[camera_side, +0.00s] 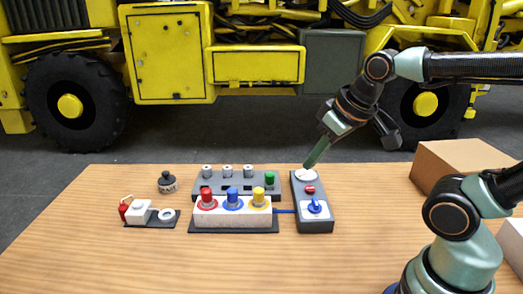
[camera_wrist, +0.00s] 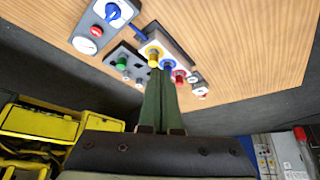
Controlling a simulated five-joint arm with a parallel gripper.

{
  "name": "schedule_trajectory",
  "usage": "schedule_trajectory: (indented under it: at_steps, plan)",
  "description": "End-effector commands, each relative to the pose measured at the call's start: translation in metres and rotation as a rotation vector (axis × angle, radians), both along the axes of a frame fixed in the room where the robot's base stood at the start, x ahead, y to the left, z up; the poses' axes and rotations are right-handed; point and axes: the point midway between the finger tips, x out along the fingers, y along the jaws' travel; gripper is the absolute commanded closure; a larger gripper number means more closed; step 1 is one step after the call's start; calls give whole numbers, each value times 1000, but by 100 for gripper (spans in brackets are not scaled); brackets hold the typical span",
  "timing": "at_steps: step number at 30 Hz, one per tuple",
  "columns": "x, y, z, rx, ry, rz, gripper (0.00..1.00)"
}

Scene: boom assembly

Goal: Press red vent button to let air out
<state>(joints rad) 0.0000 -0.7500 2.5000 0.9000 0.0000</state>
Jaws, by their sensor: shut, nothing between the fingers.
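The red vent button (camera_side: 310,189) sits on a grey control box (camera_side: 300,222), between a white round gauge (camera_side: 307,176) and a blue rotary knob (camera_side: 315,207). The same red button (camera_wrist: 96,31) shows at the upper left in the wrist view, uncovered. My gripper (camera_side: 309,166) is shut and empty, with its green fingers pointing down. In the side view its tips overlap the far edge of the gauge, behind the red button. In the wrist view my gripper (camera_wrist: 158,72) appears right of the gauge. I cannot tell its exact height above the box.
Left of the box stands a block with red (camera_side: 207,198), blue (camera_side: 232,198) and yellow (camera_side: 258,196) knobs. A grey valve rail (camera_side: 238,179) lies behind it. A small part holder (camera_side: 150,213) is farther left. A cardboard box (camera_side: 455,160) stands right. The front table is clear.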

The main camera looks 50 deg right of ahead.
Motion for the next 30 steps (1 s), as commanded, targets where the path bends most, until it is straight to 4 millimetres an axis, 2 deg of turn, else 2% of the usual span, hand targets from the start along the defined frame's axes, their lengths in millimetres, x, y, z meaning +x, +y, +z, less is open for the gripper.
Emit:
schedule_trajectory:
  at_steps: [11,16,23,30]
  plan:
    - [0,0,0,-1,1,2,100]
    - [7,-7,3,-29,30,33,100]
    - [34,-36,9,-117,135,164,100]
    - [65,-74,4,-183,258,338,100]
